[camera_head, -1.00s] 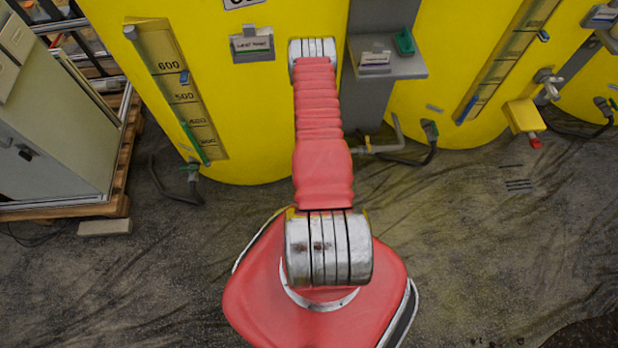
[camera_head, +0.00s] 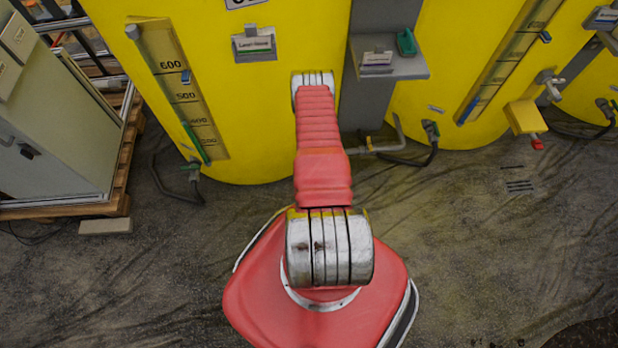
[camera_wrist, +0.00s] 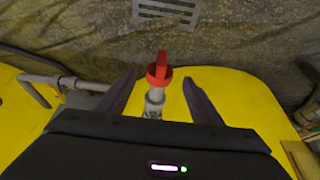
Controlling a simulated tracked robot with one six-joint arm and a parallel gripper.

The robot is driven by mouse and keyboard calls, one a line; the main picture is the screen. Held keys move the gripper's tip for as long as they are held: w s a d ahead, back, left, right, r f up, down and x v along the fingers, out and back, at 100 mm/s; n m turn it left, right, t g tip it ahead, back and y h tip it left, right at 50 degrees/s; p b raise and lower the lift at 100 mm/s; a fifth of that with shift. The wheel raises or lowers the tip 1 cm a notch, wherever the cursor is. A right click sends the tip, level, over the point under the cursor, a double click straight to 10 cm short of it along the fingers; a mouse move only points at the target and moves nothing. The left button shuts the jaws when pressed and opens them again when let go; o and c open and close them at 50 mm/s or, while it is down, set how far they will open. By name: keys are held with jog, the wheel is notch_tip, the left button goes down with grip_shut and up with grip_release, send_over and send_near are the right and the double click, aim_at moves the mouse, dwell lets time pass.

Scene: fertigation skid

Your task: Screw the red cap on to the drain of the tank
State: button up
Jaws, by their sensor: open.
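In the wrist view a red cap (camera_wrist: 159,72) with a raised grip bar sits at the end of the short pale drain pipe (camera_wrist: 154,100) of the yellow tank (camera_wrist: 240,92). It appears in line with the pipe, but I cannot tell how far it is threaded. My gripper (camera_wrist: 160,78) is open, its two dark fingers on either side of the pipe and cap, with gaps visible on both sides. In the head view my arm reaches to the front of the yellow tank (camera_head: 255,120); the gripper, cap and drain are hidden there.
A grey pipe (camera_wrist: 60,80) with a fitting runs left of the drain in the wrist view. A floor grate (camera_wrist: 165,10) lies beyond. In the head view a grey post with a shelf (camera_head: 400,68) stands right of my arm, and a cabinet (camera_head: 50,130) on a pallet stands left.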

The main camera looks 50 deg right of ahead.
jog(key=shift+x, duration=1.8)
jog(key=shift+c, duration=0.2)
jog(key=c, duration=1.1)
jog(key=shift+s+d+f+m+t+y, duration=0.1)
jog(key=shift+s+d+m+t+y, duration=0.1)
jog(key=shift+t+y, duration=0.6)
jog(key=shift+s+d+f+m+t+y, duration=0.1)
jog(key=shift+d+m+t+y, duration=0.1)
jog(key=shift+t+y, duration=0.55)
jog(key=shift+s+d+f+m+t+y, duration=0.15)
jog(key=shift+m+t+y, duration=0.1)
jog(key=shift+t+y, duration=0.5)
jog(key=shift+s+d+m+t+y, duration=0.1)
jog(key=shift+m+t+y, duration=0.2)
jog(key=shift+t, duration=0.7)
jog(key=o, duration=1.1)
jog(key=shift+a, duration=0.1)
jog(key=shift+o, duration=0.3)
